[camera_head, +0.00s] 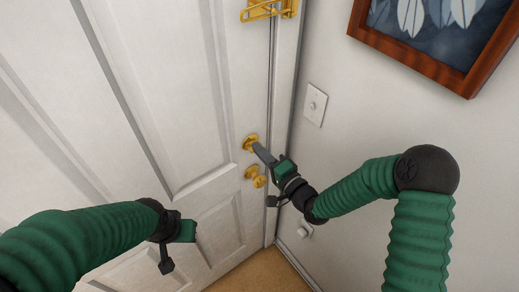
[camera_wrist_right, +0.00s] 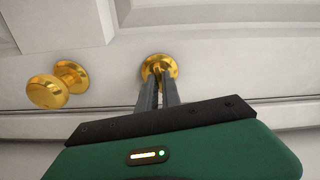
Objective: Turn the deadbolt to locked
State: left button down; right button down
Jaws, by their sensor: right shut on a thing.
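The gold deadbolt (camera_head: 250,142) is on the white door (camera_head: 200,120), above the round gold knob (camera_head: 256,178). My right gripper (camera_head: 258,148) reaches it from the right. In the right wrist view, the two grey fingers (camera_wrist_right: 160,80) are close together on the thumb-turn of the deadbolt (camera_wrist_right: 152,66); they largely hide the turn, so its angle is hard to tell. The knob (camera_wrist_right: 55,90) is left of the fingers there, apart from them. My left gripper (camera_head: 187,231) is in front of the lower door, away from the deadbolt; its fingers cannot be made out.
A gold swing-bar latch (camera_head: 270,9) is at the top of the door edge. On the wall to the right are a light switch (camera_head: 315,104), a framed picture (camera_head: 440,38) and a small white fitting (camera_head: 304,230). The tan floor (camera_head: 262,272) shows below.

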jog(key=shift+w+d+m, duration=0.1)
jog(key=shift+d+m, duration=0.05)
jog(key=shift+m, duration=0.85)
jog(key=c, duration=1.7)
grip_release()
jog(key=shift+c, duration=0.2)
jog(key=shift+o, duration=1)
jog(key=shift+w+d+f, duration=0.1)
jog(key=p+v, duration=0.1)
jog(key=v, duration=1.6)
jog(key=shift+p, duration=0.35)
